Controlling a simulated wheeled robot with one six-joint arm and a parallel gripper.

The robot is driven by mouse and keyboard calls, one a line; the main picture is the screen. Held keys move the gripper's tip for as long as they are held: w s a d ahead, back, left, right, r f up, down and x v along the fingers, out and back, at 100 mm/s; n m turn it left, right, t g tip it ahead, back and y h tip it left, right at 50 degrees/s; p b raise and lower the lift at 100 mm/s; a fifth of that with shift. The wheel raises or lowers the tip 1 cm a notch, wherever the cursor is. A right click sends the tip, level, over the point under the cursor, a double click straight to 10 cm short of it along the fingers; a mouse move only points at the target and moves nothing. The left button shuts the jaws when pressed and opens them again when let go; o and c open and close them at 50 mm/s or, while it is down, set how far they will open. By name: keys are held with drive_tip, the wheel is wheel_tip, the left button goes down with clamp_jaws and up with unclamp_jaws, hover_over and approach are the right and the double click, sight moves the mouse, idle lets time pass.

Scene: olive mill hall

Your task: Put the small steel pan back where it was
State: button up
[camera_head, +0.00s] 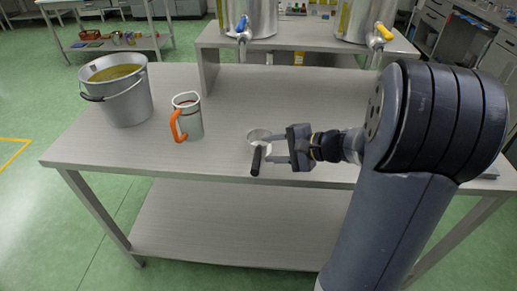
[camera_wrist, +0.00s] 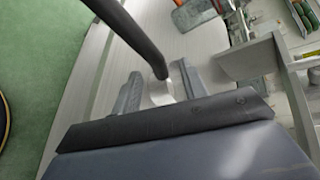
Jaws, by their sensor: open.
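The small steel pan (camera_head: 260,135) is at the front middle of the steel table, its black handle (camera_head: 256,162) pointing toward the front edge. My gripper (camera_head: 268,150) reaches in from the right, its open fingers at the pan's handle end. In the wrist view the black handle (camera_wrist: 135,35) slants down to a pale metal part between the two spread fingers of my gripper (camera_wrist: 160,82). Whether the fingers touch the pan, and whether it rests fully on the table, I cannot tell. Part of the pan is hidden in the wrist view.
A steel jug (camera_head: 194,122) with an orange handle stands left of the pan. A steel bucket (camera_head: 128,100) of yellow-green liquid stands at the table's left. Two tapped steel tanks (camera_head: 252,18) (camera_head: 365,20) stand on a raised shelf (camera_head: 300,38) behind. The tabletop between jug and pan is clear.

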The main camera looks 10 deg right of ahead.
drive_tip(key=v, duration=0.6)
drive_tip(key=shift+c, duration=0.5)
